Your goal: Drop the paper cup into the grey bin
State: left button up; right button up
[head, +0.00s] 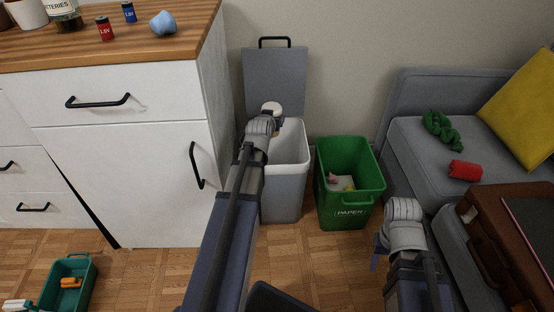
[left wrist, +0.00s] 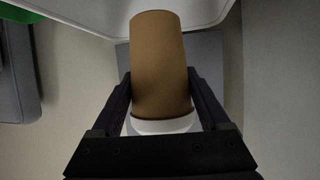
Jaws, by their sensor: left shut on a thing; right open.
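The paper cup (left wrist: 160,65) is brown with a white lid; the white lid (head: 271,107) also shows in the head view. My left gripper (left wrist: 160,90) is shut on the cup, with one finger on each side. In the head view my left gripper (head: 275,122) is above the grey bin (head: 285,185), toward its back left. The bin's lid (head: 275,80) stands open against the wall. My left arm hides part of the bin's opening. My right gripper (head: 378,250) is open, low in front of the sofa, and partly hidden by its own wrist.
A green paper bin (head: 350,205) with scraps inside stands just right of the grey bin. A white cabinet (head: 130,170) stands close on the left. The sofa (head: 410,135) and a brown case (head: 510,225) are at the right. A green caddy (head: 70,290) is on the floor.

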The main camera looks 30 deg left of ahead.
pick_arm(q)
jog(key=shift+f+b, duration=1.05)
jog(key=shift+f, duration=0.45)
pick_arm(e)
notch_tip(320, 180, down, 3)
jog(key=shift+r, duration=0.1)
pick_arm(q)
jog(key=o, duration=1.2)
jog(key=shift+c, duration=0.2)
jog(key=shift+r, duration=0.1)
jog(key=p+v, duration=0.3)
jog(key=v, duration=0.4)
jog(key=shift+s+d, duration=0.15)
jog(key=shift+s, duration=0.2)
pick_arm(e)
notch_tip(320, 180, up, 3)
jog(key=shift+r, duration=0.15)
pick_arm(q)
jog(key=shift+r, duration=0.1)
